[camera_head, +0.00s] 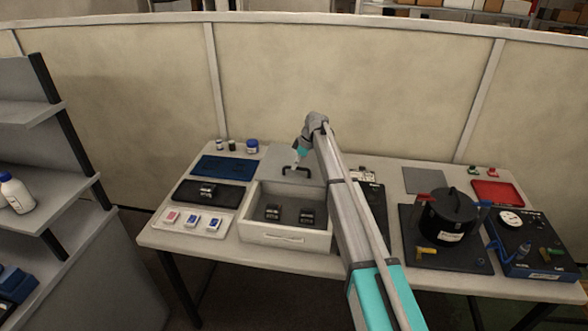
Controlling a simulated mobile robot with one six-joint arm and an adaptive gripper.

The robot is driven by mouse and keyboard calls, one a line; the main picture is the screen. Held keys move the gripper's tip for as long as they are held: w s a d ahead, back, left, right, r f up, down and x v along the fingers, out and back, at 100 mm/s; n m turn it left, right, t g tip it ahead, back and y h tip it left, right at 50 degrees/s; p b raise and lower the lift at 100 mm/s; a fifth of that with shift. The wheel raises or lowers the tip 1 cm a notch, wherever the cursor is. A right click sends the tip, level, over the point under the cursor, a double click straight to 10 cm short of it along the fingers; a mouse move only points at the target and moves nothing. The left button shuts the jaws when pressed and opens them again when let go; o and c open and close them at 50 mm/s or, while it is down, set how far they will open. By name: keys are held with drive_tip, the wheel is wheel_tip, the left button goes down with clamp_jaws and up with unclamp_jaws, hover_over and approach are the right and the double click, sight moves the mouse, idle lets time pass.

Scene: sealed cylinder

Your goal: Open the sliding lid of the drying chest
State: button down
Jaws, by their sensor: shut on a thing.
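The drying chest (288,236) is a pale box at the middle left of the table, with a handle on its front wall. Its grey sliding lid (272,160) lies toward the back, and the front part of the chest is uncovered. Two small black items (273,212) show inside on a dark floor. The lid bears a dark handle (287,171). My gripper (297,165) is at this handle and is shut on it; the fingers are small here and partly hidden by my arm, which also covers the chest's right side.
Left of the chest are a blue mat (225,167), a black tray (190,195) with a small item, and a white tray (178,222) with several packets. Right of my arm stand a black cylinder pot (448,220) and a blue-black gauge box (535,258). A wall panel closes off the back.

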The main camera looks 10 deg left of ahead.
drive_tip(key=c, duration=0.6)
unclamp_jaws()
drive_tip(key=shift+c, duration=0.2)
drive_tip(key=shift+s, duration=0.2)
drive_tip(key=s, duration=2.2)
drive_tip(key=p+v, duration=1.3)
drive_tip(key=v, duration=0.1)
drive_tip(key=s+d+f+m+b, duration=0.2)
drive_tip(key=d+m, duration=0.1)
drive_tip(key=d, duration=0.2)
drive_tip(key=s+d+f+m+t+h+b, duration=0.1)
drive_tip(key=s+d+f+m+b, duration=0.1)
drive_tip(key=d, duration=0.3)
drive_tip(key=shift+s+d+f+m+b, duration=0.3)
drive_tip(key=shift+s+f+m, duration=0.1)
drive_tip(key=shift+s+f, duration=0.2)
drive_tip(key=shift+w+a, duration=0.1)
